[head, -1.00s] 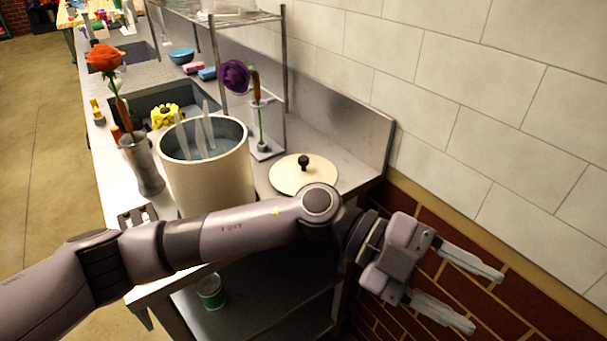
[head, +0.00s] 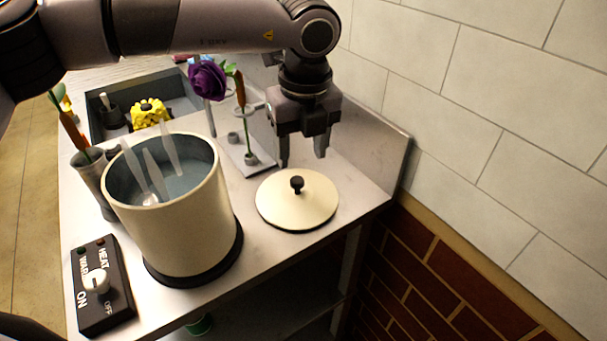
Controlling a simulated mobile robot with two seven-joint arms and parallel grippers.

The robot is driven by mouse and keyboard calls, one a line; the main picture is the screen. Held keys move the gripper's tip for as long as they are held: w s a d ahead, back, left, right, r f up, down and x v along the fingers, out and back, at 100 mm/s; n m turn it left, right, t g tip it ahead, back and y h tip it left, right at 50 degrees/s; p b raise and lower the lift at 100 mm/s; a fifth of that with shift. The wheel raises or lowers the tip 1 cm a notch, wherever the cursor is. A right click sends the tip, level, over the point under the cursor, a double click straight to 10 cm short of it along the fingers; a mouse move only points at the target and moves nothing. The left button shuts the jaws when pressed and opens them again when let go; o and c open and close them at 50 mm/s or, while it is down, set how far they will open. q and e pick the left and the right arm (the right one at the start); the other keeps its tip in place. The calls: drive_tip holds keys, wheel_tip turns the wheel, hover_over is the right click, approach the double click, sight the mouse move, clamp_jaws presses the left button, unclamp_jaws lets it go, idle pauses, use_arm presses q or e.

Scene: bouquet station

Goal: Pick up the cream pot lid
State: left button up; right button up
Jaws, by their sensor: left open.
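The cream pot lid (head: 313,208) lies flat on the metal counter, its dark knob (head: 297,184) on top. The cream pot (head: 184,227) stands to its left on a dark round base, with several pale utensils inside. My left gripper (head: 303,159) is open and empty, pointing down. In the picture its fingertips sit just above and behind the lid's knob, apart from it. My right gripper is not in view.
A control box (head: 100,283) with a knob sits at the front left. A stand with a purple flower (head: 208,80) is just left of the gripper. The tiled wall (head: 500,130) rises on the right. The counter (head: 262,251) is bare in front of the lid.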

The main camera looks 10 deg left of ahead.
sight(297, 180)
use_arm(q)
drive_tip(key=shift+w+a+f, duration=0.1)
drive_tip(key=shift+w+f, duration=0.1)
drive_tip(key=shift+w, duration=0.1)
drive_tip(key=shift+f, duration=0.35)
drive_tip(key=f, duration=0.2)
drive_tip(key=f+p, duration=0.1)
drive_tip(key=f, duration=0.3)
drive_tip(key=shift+a+p, duration=0.35)
drive_tip(key=shift+r, duration=0.1)
clamp_jaws()
